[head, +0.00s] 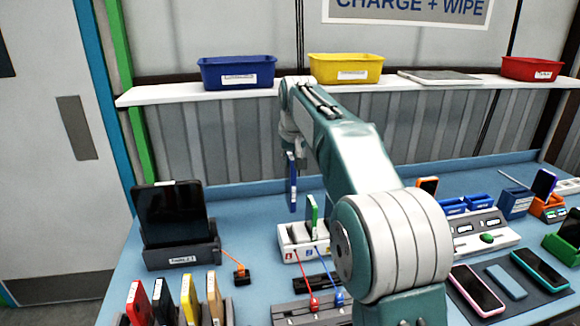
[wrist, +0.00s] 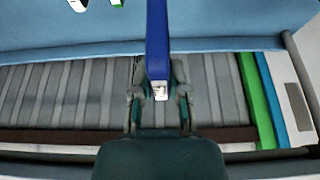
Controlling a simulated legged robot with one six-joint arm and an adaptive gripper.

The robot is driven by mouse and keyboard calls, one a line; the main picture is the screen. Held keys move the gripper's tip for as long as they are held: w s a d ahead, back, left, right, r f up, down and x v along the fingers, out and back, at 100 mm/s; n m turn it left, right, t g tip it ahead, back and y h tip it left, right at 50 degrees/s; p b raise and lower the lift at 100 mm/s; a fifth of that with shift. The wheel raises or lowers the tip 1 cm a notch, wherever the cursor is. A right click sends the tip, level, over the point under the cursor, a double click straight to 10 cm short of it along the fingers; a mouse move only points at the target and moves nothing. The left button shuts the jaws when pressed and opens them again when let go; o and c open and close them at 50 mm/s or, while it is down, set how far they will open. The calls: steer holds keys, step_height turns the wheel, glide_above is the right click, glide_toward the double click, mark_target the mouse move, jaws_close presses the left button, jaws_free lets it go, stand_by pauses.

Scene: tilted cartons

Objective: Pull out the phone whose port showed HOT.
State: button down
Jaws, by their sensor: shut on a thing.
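My gripper (head: 290,150) is shut on a blue phone (head: 292,190) and holds it upright in the air. In the wrist view, the blue phone (wrist: 157,40) stands between the two fingers of my gripper (wrist: 158,92). Below it in the head view is a white charging dock (head: 290,240) with small labels on its front. A green phone (head: 312,208) stands in the dock. The blue phone appears clear of the dock. No HOT sign is readable. My arm hides part of the table right of the dock.
A black tablet stands in a cradle (head: 183,256) at the left. Several coloured phones stand in front of it. A red plug (head: 314,302) and a blue plug lead to the dock. Blue (head: 237,72), yellow (head: 346,68) and red (head: 532,68) bins sit on the shelf behind.

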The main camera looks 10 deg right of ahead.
steer(key=shift+r, duration=2.55)
steer(key=shift+s, duration=0.1)
